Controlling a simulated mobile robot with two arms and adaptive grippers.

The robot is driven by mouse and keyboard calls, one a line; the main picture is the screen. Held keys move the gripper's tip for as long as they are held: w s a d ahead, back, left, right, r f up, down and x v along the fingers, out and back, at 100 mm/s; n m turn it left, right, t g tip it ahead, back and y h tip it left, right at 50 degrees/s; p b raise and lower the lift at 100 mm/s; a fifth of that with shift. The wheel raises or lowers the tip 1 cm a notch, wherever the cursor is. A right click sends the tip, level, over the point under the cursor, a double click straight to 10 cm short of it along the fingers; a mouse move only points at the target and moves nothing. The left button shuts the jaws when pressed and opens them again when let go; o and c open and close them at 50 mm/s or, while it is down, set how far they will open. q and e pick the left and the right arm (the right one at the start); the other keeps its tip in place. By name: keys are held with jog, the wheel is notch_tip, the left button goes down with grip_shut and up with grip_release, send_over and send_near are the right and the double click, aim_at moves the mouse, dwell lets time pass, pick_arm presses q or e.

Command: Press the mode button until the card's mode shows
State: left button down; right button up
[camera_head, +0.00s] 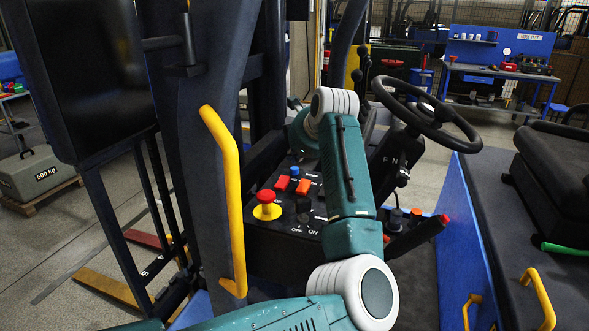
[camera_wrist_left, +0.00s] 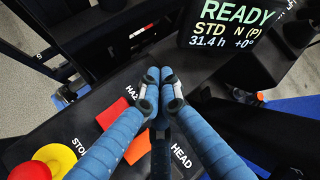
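In the wrist view a display (camera_wrist_left: 230,25) reads READY, STD, N (P), 31.4 h, +0°. My left gripper (camera_wrist_left: 158,73) has its two blue fingers together at the tips, with nothing seen between them, over the black console (camera_wrist_left: 60,130). In the head view my left arm crosses the console and its gripper is largely hidden behind the wrist. No card is seen. My right gripper is not in view.
A red stop button on a yellow base (camera_head: 266,197) and a black OFF/ON knob (camera_head: 303,205) are close by. A yellow grab handle (camera_head: 225,190) and mast post stand left, the steering wheel (camera_head: 425,110) right, the seat (camera_head: 560,180) far right.

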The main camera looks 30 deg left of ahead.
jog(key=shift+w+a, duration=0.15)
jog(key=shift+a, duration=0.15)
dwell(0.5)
pick_arm(q)
jog(key=shift+f, duration=0.15)
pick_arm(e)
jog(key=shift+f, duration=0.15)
pick_arm(q)
jog(key=shift+f+b, duration=0.3)
jog(key=shift+b, duration=0.2)
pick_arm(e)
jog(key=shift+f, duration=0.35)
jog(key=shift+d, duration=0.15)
pick_arm(q)
jog(key=shift+f, duration=0.15)
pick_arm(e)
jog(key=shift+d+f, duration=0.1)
